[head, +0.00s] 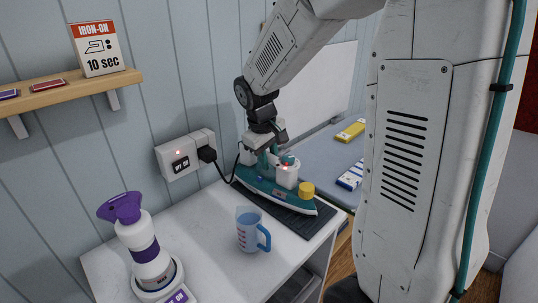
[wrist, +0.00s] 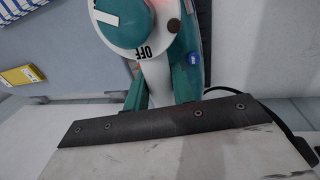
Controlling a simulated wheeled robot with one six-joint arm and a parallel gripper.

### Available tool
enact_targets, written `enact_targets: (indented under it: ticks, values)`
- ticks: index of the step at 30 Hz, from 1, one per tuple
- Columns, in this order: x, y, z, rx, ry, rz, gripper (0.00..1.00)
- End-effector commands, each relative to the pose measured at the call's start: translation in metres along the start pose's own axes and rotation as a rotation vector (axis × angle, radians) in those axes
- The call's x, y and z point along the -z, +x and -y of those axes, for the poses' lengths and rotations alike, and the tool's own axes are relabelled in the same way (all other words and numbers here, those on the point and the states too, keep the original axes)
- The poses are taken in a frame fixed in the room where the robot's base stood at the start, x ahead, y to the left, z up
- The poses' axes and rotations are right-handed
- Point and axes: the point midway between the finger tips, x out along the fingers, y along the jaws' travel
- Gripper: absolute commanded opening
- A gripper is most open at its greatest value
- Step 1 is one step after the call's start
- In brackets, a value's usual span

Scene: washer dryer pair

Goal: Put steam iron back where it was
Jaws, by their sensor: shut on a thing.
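The steam iron (head: 262,186), teal and white with a small red light, sits over the dark ribbed mat (head: 310,221) at the back right of the white worktop. I cannot tell whether its sole touches the mat. My gripper (head: 268,157) comes down from above and is shut on its handle. In the wrist view the iron's white handle (wrist: 157,80) lies between the fingers of my gripper (wrist: 161,88). A dial (wrist: 120,18) marked OFF is above it. The fingers hide part of the handle.
A blue-handled measuring jug (head: 248,230) stands in front of the iron. A purple and white bottle (head: 144,250) is at the front left. A socket (head: 184,157) with a black plug and cord is on the wall. A shelf (head: 75,92) holds an IRON-ON sign (head: 97,48).

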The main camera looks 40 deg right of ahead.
Motion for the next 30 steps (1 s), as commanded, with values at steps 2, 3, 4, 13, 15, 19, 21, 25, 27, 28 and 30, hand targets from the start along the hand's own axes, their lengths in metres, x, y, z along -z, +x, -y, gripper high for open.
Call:
enact_targets:
  ticks: [2,3,4,13,15,19,21,25,27,28,30]
  values:
    - [0.001,0.000,0.000,-0.001,0.000,-0.002,0.00]
    - [0.001,0.001,0.000,-0.001,0.000,-0.002,0.00]
    - [0.001,0.002,0.000,-0.001,0.000,-0.002,0.00]
    - [0.000,0.002,0.000,0.000,0.000,0.000,0.47]
    - [0.000,0.002,0.000,0.000,0.000,0.000,0.47]
    - [0.001,-0.007,0.000,0.000,0.000,-0.002,0.47]
    - [0.001,-0.018,0.000,-0.001,0.000,-0.004,0.47]
    - [0.001,-0.046,0.000,-0.001,0.000,-0.005,0.47]
    - [0.001,-0.061,0.000,-0.001,0.000,-0.005,0.47]
    - [0.001,-0.068,0.000,-0.002,0.000,-0.005,0.47]
    - [0.001,-0.082,0.000,-0.001,-0.001,-0.005,0.47]
